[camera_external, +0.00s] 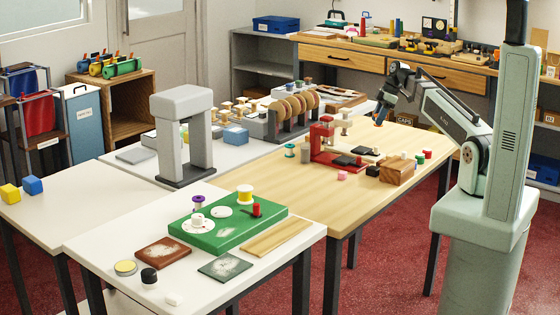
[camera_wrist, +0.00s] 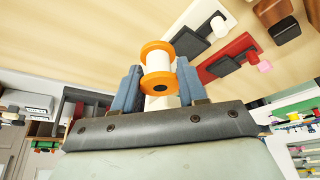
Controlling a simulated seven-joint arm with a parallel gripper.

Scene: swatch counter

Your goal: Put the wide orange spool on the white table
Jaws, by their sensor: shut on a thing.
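The wide orange spool (camera_wrist: 158,60), with orange flanges and a white middle, sits between the two blue fingers of my gripper (camera_wrist: 158,78) in the wrist view. The fingers are shut on it. In the external view my gripper (camera_external: 383,104) is above the far right part of the wooden table, and the spool (camera_external: 379,115) is small and partly hidden there. The white table (camera_external: 95,243) is at the front, far from my gripper. Other white-topped tables stand at the left (camera_external: 50,208) and behind.
The front white table bears a green board (camera_external: 232,236) with spools, a brown tile, a dark tile and a wooden strip. A grey arch (camera_external: 165,110) stands behind it. A red stand (camera_external: 323,145) and a wooden block (camera_external: 397,171) are on the wooden table, whose front part is clear.

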